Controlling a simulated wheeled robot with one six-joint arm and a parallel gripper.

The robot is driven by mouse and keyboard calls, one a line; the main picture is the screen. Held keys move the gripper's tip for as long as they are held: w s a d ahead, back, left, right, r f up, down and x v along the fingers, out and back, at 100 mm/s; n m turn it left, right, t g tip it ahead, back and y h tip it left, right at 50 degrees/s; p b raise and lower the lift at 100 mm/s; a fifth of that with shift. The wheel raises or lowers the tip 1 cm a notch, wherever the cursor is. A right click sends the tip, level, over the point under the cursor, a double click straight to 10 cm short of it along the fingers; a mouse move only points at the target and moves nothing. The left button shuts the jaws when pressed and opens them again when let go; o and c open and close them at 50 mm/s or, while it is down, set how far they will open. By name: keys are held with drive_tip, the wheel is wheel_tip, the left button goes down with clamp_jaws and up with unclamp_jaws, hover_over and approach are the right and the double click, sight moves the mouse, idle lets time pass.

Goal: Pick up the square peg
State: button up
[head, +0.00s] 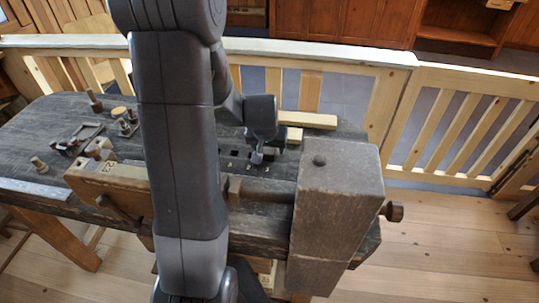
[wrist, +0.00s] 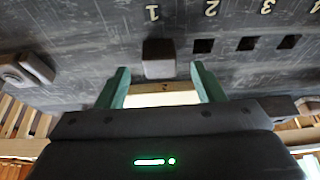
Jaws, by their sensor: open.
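In the wrist view a small grey-brown square peg (wrist: 158,68) stands at the position marked 1, at the end of a row of square holes in the dark bench top (wrist: 100,45). My gripper (wrist: 160,70) is open, with its two green fingers apart and their tips on either side of the peg. Clear gaps show between the fingers and the peg, and neither finger appears to touch it. In the head view my gripper (head: 257,157) hangs low over the bench by the holes; the peg cannot be made out there.
Empty square holes (wrist: 202,46) run right from the peg. A pale wooden bar (head: 305,119) lies behind my gripper. A large wooden vise block (head: 338,200) stands at the right. Turned pieces and small tools (head: 128,125) lie on the bench's left.

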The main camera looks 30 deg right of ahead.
drive_tip(key=shift+x, duration=1.5)
drive_tip(key=shift+r, duration=0.1)
drive_tip(key=shift+c, duration=0.4)
drive_tip(key=c, duration=1)
drive_tip(key=shift+r, duration=0.15)
